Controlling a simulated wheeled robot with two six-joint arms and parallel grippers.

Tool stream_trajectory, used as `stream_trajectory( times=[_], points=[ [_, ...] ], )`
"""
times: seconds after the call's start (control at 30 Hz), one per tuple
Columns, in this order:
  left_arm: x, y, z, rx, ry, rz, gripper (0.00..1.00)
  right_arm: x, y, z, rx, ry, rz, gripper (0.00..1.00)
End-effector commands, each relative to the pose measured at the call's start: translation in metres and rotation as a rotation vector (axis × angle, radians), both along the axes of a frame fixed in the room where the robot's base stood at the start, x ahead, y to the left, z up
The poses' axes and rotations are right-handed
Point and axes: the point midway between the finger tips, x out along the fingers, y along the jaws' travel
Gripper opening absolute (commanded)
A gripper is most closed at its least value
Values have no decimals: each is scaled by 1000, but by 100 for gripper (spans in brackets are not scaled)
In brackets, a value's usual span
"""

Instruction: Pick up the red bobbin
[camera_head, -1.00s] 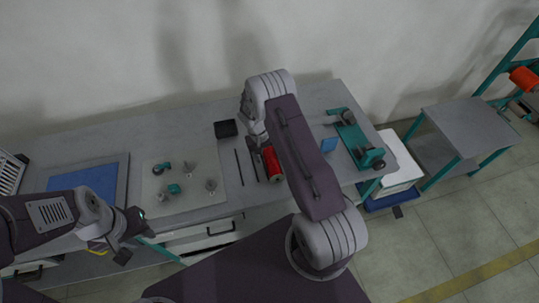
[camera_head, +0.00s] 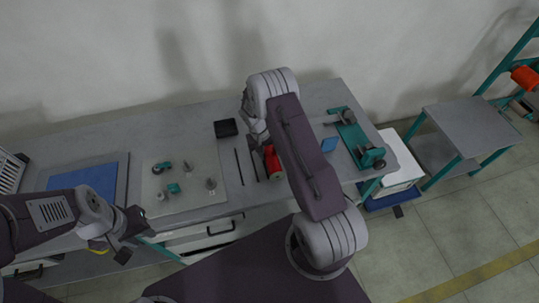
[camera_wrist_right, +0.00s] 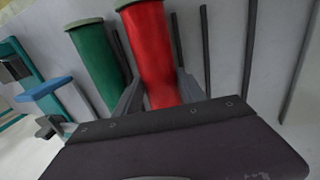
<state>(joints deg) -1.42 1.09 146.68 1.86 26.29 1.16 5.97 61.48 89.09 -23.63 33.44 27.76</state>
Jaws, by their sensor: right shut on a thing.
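The red bobbin (camera_head: 273,160) is on the right half of the workbench in the head view, partly covered by my right arm. In the right wrist view the red bobbin (camera_wrist_right: 148,45) stands between the two fingers of my right gripper (camera_wrist_right: 158,92), which is shut on it. Its lower end is hidden behind the gripper body. A green bobbin (camera_wrist_right: 94,58) lies just left of it in the wrist view. My left gripper (camera_head: 127,238) is off the front edge of the bench, far from the red bobbin; its finger opening is unclear.
Thin dark rods (camera_head: 239,166) lie left of the red bobbin. A black tray (camera_head: 226,128) is behind them. A pale mat (camera_head: 200,200) holds several small parts. A teal device (camera_head: 358,142) and a blue block (camera_head: 329,144) are to the right.

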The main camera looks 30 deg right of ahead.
Motion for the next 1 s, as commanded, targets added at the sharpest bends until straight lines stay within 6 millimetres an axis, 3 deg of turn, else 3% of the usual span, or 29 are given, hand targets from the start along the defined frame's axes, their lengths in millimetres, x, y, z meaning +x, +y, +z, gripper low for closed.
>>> stream_trajectory(
  times=[0.13,0.4,0.6,1.0],
  points=[
    [0,0,-7,0,0,0,32,-1,1,29,0,-4,0,0],
    [0,0,-19,0,0,0,32,-63,23,65,0,-3,2,0],
    [0,0,-23,0,0,0,32,-98,36,88,0,-3,2,0],
    [0,0,-24,0,0,0,32,-110,40,95,1,0,-1,0]
  ],
)
